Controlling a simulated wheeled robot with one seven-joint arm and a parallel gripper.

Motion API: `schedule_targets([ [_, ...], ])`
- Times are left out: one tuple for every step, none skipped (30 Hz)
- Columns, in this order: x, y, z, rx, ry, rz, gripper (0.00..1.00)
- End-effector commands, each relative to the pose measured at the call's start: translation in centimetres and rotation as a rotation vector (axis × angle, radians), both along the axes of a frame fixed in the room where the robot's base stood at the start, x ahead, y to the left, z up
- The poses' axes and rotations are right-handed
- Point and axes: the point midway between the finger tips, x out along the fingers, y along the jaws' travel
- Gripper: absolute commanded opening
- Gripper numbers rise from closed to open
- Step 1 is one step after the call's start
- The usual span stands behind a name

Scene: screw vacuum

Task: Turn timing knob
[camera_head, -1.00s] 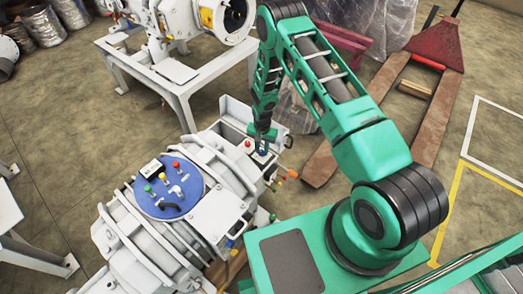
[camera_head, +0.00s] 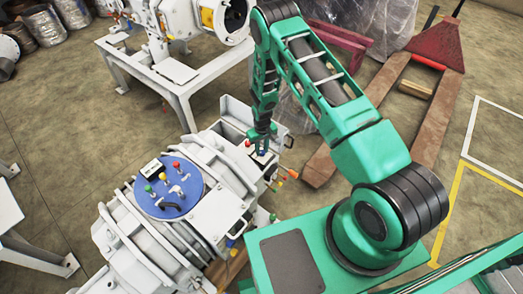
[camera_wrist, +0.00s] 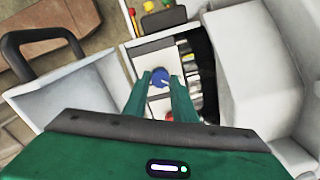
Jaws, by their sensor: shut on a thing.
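The timing knob (camera_wrist: 160,77) is a blue round knob with a pale pointer mark, on a white panel of the grey-white machine. In the wrist view, my gripper (camera_wrist: 160,80) has its two green fingers on either side of this knob, and it is shut on it. In the head view, my gripper (camera_head: 262,147) is down at the control box (camera_head: 236,122) and the knob is mostly hidden beneath it. A red button (camera_wrist: 169,116) sits just below the knob, between the fingers.
An open box lid with a black handle (camera_wrist: 45,48) stands left of the panel in the wrist view. Yellow, green and red parts (camera_wrist: 163,5) lie beyond it. A blue round plate (camera_head: 168,188) with coloured knobs tops the machine. A pallet jack (camera_head: 435,95) stands at the right.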

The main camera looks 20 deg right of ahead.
Motion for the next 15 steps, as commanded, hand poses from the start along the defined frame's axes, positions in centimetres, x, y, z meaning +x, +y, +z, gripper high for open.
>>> schedule_targets([
  [0.37,0.37,0.15,0.005,-0.008,0.030,0.02],
  [0.37,0.34,0.15,0.006,-0.008,0.047,0.02],
  [0.37,0.33,0.15,0.006,-0.008,0.067,0.02],
  [0.38,0.35,0.16,0.006,-0.008,0.081,0.02],
  [0.38,0.36,0.16,0.006,-0.008,0.093,0.02],
  [0.39,0.37,0.16,0.006,-0.009,0.109,0.02],
  [0.39,0.38,0.16,0.006,-0.009,0.118,0.02],
  [0.40,0.38,0.17,0.007,-0.009,0.127,0.02],
  [0.39,0.39,0.17,0.007,-0.009,0.138,0.02],
  [0.39,0.39,0.17,0.007,-0.009,0.144,0.02],
  [0.40,0.39,0.17,0.007,-0.009,0.150,0.02],
  [0.40,0.39,0.17,0.006,-0.010,0.156,0.02],
  [0.41,0.39,0.17,0.006,-0.010,0.160,0.02],
  [0.41,0.39,0.17,0.006,-0.010,0.163,0.02],
  [0.42,0.38,0.18,0.006,-0.010,0.166,0.02],
])
